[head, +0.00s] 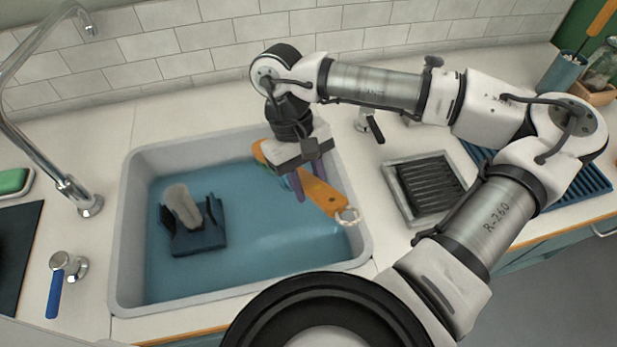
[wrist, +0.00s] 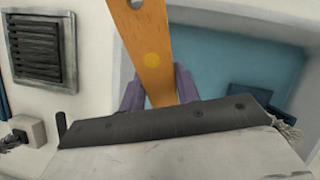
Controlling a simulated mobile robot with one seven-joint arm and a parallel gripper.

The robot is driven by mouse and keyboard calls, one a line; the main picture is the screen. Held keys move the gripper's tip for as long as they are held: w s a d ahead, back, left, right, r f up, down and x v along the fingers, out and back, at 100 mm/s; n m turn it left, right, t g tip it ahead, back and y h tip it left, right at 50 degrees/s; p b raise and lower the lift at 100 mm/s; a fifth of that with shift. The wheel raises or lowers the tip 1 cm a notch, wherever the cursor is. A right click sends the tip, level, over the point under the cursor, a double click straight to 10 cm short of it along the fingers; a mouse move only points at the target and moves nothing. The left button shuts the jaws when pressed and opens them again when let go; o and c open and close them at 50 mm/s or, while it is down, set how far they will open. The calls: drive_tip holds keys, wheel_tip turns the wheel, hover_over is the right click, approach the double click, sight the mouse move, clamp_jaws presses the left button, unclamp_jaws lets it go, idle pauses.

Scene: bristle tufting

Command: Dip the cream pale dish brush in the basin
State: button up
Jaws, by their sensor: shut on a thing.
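My gripper (head: 307,183), with purple fingers, is shut on a flat orange handle (head: 325,197) over the right part of the basin (head: 132,220). The handle lies tilted, with a pale ring (head: 347,216) at its front right end. The wrist view shows the orange handle (wrist: 150,45) between the fingers, with a yellow dot on it. A pale cream, rounded piece (head: 182,207) sits in a dark blue holder (head: 200,238) in the basin's left half, apart from my gripper.
Blue water (head: 265,270) fills the basin. A tall tap (head: 75,195) stands at its left. A dark-ribbed grate (head: 430,185) lies on the counter to the right. A blue cup (head: 562,72) and a blue rack (head: 580,185) are farther right. The basin's front middle is clear.

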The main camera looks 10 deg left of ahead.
wheel_tip(320, 180, down, 10)
drive_tip(key=b, duration=1)
drive_tip(key=shift+f, duration=0.2)
drive_tip(key=shift+r, duration=0.1)
drive_tip(key=shift+r+p, duration=4.25)
drive_tip(key=shift+r, duration=3.6)
drive_tip(key=shift+r+p, duration=1.5)
drive_tip(key=shift+r, duration=0.55)
